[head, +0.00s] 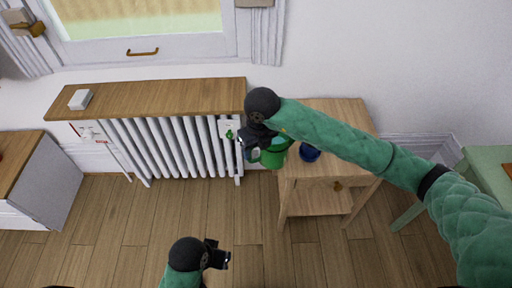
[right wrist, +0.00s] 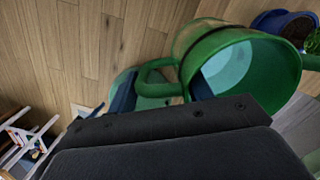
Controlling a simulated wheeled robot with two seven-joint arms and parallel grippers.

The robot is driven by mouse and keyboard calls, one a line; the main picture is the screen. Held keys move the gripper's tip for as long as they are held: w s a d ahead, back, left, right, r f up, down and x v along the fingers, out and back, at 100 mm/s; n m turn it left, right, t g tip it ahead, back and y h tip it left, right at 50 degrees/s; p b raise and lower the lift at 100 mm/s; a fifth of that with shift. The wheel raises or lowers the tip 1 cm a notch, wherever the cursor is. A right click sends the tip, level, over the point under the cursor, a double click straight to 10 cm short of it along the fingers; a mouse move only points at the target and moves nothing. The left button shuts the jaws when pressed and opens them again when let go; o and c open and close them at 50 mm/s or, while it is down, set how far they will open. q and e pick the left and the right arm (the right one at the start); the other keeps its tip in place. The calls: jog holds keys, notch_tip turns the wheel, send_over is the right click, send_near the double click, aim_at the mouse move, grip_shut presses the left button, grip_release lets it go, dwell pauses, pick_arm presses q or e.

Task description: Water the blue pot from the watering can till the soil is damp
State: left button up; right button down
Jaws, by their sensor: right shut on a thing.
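The green watering can (head: 274,155) hangs in front of the left edge of the small wooden table. My right gripper (head: 249,146) is shut on it. In the right wrist view the can (right wrist: 245,75) shows its round open top and pale teal inside, with the handle between my dark fingers (right wrist: 162,90). The blue pot (head: 309,153) stands on the table, right of the can and partly behind my right arm. In the right wrist view the pot (right wrist: 285,24) shows brown soil and a bit of green plant. My left gripper (head: 218,256) is low, away from both, its jaw opening unclear.
The small wooden table (head: 345,115) has a drawer and a lower shelf. A white radiator (head: 170,148) under a wooden shelf (head: 160,98) stands left of it. A pale green table (head: 488,165) is at the right. The wooden floor (head: 120,225) in front is clear.

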jog(key=shift+r, duration=0.15)
jog(key=shift+r+p, duration=0.65)
jog(key=shift+r, duration=1.3)
